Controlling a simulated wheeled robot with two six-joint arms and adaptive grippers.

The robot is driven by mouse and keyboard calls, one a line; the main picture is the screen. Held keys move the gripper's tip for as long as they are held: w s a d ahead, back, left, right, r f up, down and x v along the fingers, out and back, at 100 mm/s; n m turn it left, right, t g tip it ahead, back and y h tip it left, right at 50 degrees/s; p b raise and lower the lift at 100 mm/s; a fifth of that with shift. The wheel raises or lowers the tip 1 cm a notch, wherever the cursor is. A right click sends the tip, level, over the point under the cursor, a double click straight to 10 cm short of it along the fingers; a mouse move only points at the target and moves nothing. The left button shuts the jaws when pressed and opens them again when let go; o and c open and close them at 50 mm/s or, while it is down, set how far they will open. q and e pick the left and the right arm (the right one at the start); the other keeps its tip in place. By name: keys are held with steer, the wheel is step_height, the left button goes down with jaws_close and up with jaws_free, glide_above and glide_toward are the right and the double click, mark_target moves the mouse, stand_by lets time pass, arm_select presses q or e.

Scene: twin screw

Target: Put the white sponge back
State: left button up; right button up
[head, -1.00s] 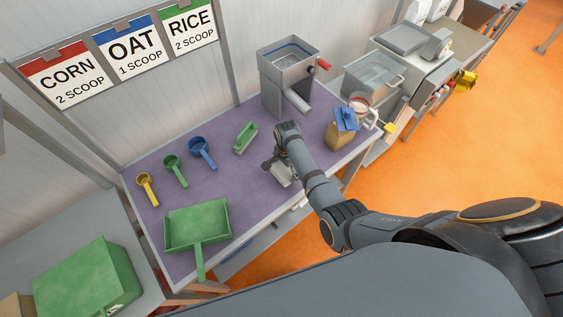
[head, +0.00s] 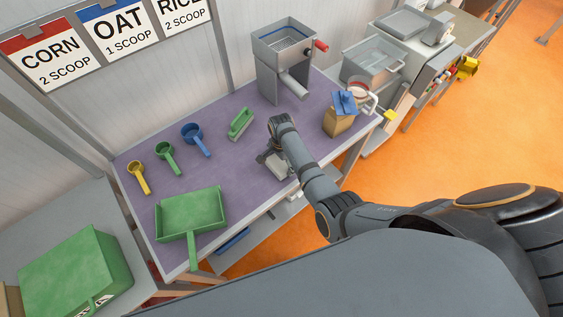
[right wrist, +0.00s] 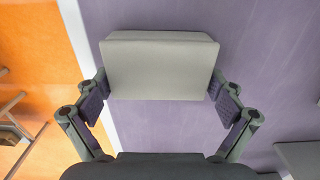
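The white sponge (head: 279,167), a pale grey-white block, is at the front part of the purple tabletop, near its front edge. In the right wrist view the sponge (right wrist: 158,66) sits square between the fingertips, which meet its left and right sides. My right gripper (head: 269,158) points down over the table and is shut on the sponge; its fingers (right wrist: 160,84) stand wide apart across the block. I cannot tell whether the sponge touches the tabletop. My left gripper is not in view.
The purple table (head: 235,163) holds a green brush (head: 240,122), yellow (head: 138,177), green (head: 167,157) and blue (head: 195,137) scoops, a green dustpan (head: 191,210), a paper bag with a blue top (head: 339,122) and a metal hopper machine (head: 283,55). The table's middle is clear.

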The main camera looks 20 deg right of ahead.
steer(key=shift+w+d, duration=0.1)
steer(key=shift+r, duration=0.45)
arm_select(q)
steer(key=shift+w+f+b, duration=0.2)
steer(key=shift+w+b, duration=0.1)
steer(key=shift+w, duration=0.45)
arm_select(e)
step_height(320, 180, up, 12)
steer(key=shift+f, duration=0.2)
